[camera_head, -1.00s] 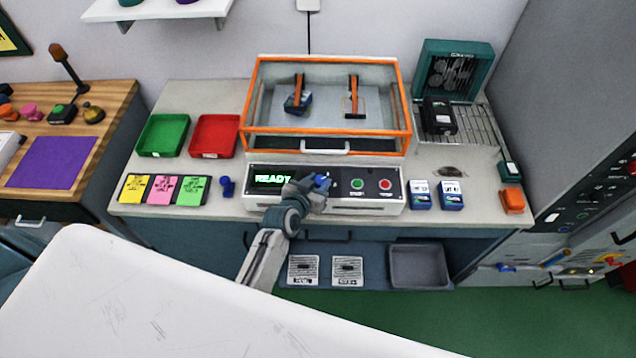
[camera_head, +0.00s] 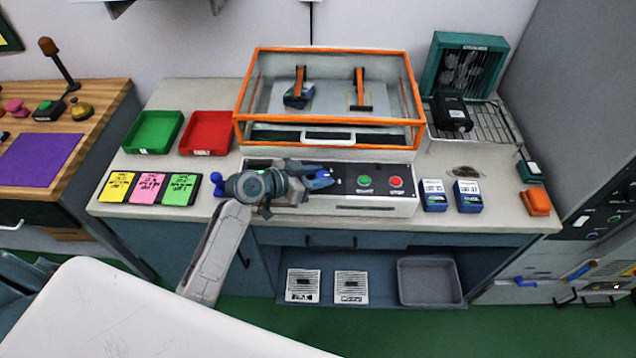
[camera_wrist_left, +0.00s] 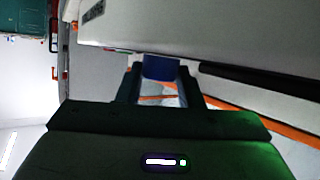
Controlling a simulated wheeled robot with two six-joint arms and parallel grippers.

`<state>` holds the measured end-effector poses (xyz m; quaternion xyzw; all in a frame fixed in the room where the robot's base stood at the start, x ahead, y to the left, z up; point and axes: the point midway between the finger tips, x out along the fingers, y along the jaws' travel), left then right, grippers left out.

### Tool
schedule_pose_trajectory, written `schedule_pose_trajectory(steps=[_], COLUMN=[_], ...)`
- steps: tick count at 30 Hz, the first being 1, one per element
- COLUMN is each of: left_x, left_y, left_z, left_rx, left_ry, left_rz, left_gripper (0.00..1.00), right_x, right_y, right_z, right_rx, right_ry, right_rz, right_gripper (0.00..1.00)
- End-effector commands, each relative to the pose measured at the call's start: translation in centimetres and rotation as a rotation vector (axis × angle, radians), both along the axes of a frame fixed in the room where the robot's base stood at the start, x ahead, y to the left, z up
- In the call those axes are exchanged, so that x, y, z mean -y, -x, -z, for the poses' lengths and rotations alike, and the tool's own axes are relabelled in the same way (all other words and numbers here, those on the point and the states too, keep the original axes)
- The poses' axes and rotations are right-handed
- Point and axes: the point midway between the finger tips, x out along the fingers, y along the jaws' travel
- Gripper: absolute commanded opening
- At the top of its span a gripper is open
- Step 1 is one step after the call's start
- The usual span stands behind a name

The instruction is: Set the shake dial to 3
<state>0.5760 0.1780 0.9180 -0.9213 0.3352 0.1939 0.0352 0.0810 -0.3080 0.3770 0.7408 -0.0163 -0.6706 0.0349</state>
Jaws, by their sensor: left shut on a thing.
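The orange-framed shaker (camera_head: 330,135) stands on the bench, with a black control panel (camera_head: 343,174) along its front. My left gripper (camera_head: 322,180) is at the panel, left of the green button (camera_head: 365,181) and the red button (camera_head: 396,181). It is shut on a blue piece, which looks like the shake dial (camera_wrist_left: 160,68), held between the two fingers in the left wrist view. The dial's scale and pointer are hidden, so its setting cannot be read. My wrist covers most of the panel's display. My right gripper is not in view.
A green tray (camera_head: 153,131) and a red tray (camera_head: 208,133) sit left of the shaker, with coloured cards (camera_head: 150,188) in front. Blue-and-white boxes (camera_head: 433,195) stand right of the panel. A small blue object (camera_head: 217,183) lies beside my wrist. A grey bin (camera_head: 430,281) is below.

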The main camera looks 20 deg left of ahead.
Motion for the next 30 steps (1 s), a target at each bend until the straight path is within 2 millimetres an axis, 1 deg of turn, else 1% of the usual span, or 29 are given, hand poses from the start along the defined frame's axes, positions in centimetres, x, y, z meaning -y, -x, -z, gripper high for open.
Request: schedule_pose_trajectory(steps=[1, 4, 17, 18, 21, 30], left_x=[-0.04, -0.03, -0.01, -0.01, -0.01, -0.11], left_y=[-0.01, 0.01, 0.04, 0.04, 0.02, 0.06], left_z=[0.28, 0.19, 0.1, 0.1, 0.09, 0.03], left_rx=[-0.002, -0.002, -0.004, -0.004, -0.004, -0.002], left_ry=[0.0, 0.0, 0.001, 0.0, 0.0, 0.0], left_rz=[0.01, 0.024, 0.034, 0.033, 0.033, 0.032], left_gripper=[0.1, 0.1, 0.1, 0.37, 0.54, 0.54], right_x=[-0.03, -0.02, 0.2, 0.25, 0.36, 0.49], right_y=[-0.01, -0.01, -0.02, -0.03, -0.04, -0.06], right_z=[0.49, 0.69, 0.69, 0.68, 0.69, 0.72], right_rx=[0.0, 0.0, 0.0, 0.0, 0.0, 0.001], right_ry=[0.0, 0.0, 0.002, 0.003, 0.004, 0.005], right_rz=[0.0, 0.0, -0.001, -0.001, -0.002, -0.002], right_gripper=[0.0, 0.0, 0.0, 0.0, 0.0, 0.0])
